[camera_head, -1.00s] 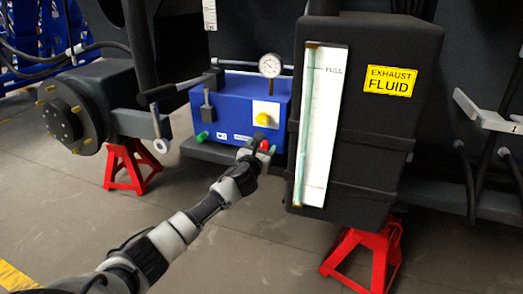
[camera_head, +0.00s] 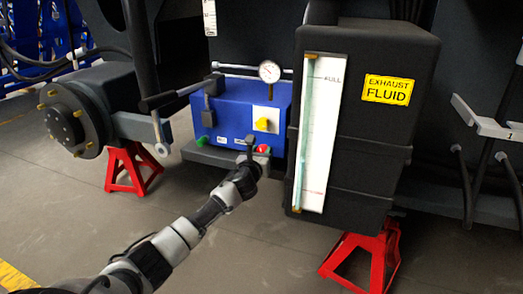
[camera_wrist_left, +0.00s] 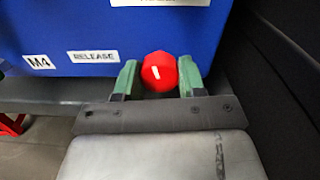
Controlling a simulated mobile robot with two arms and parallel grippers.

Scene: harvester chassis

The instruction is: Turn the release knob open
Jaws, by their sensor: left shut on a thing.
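The red release knob (camera_head: 263,149) sits low on the front of the blue box (camera_head: 222,127). In the left wrist view the knob (camera_wrist_left: 160,72) shows a short white mark that looks close to upright, and a RELEASE label (camera_wrist_left: 93,57) is on the box to its left. My left gripper (camera_head: 255,153) is at the knob. In the wrist view its green fingers (camera_wrist_left: 158,80) stand on either side of the knob and are shut on it. Part of the knob's lower side is hidden by the gripper. My right gripper is not in view.
A yellow knob (camera_head: 264,125) and a gauge (camera_head: 269,71) are above the red knob. A green knob (camera_head: 202,141) is at the box's left. The black exhaust fluid tank (camera_head: 370,150) stands close on the right, above a red stand (camera_head: 388,255). The floor in front is clear.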

